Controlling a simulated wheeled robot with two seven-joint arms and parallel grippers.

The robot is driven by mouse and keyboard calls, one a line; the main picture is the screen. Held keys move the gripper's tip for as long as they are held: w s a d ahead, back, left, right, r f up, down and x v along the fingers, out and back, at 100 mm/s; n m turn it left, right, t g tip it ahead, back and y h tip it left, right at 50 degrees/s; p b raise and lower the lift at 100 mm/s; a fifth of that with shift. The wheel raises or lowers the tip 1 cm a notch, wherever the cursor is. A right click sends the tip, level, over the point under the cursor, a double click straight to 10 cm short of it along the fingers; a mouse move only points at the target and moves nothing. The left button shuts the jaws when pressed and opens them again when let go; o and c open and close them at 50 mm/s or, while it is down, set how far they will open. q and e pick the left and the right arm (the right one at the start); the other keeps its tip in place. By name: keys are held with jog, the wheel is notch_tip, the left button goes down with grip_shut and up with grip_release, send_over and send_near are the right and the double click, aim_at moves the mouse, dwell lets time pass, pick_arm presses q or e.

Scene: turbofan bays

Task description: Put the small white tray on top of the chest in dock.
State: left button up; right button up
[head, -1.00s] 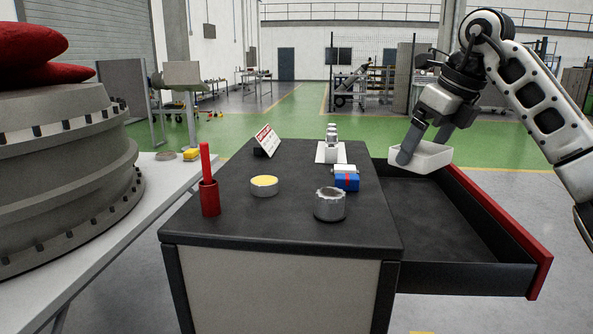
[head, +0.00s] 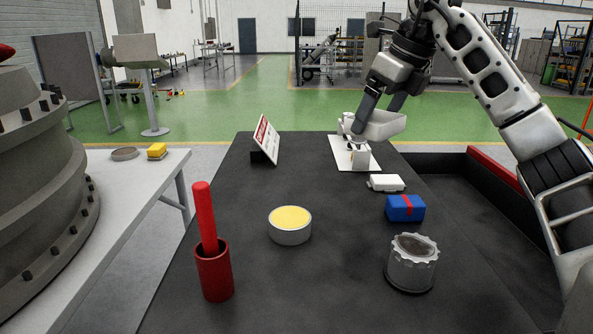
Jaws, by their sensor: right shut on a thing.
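The small white tray (head: 385,127) is held in the air by my right gripper (head: 375,114), which is shut on its wall. The tray is roughly level and shows above the far right part of the chest's dark top (head: 330,200). Below and just left of it, a white plate (head: 347,150) with small pale upright parts lies on the chest. The tray partly hides these parts, and I cannot tell the gap between them. The chest's drawer (head: 460,200) stands open on the right, partly hidden by my right arm. My left gripper is not in view.
On the chest stand a red holder with a red stick (head: 213,268), a yellow-topped tin (head: 290,226), a toothed metal cup (head: 412,264), a blue box (head: 405,208), a small white box (head: 386,183) and a sign (head: 264,140). The chest's middle is clear.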

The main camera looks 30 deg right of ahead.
jog(key=w+a+f+p, duration=0.1)
jog(key=w+a+f, duration=0.7)
jog(key=w+a, duration=0.1)
jog(key=shift+f, duration=0.25)
jog(key=shift+w+a+f, duration=0.15)
jog(key=shift+f, duration=0.25)
jog(key=shift+w+a+f, duration=0.1)
jog(key=shift+f, duration=1.6)
jog(key=shift+f, duration=0.15)
jog(key=o, duration=0.8)
jog(key=shift+o, duration=0.2)
jog(key=v, duration=1.2)
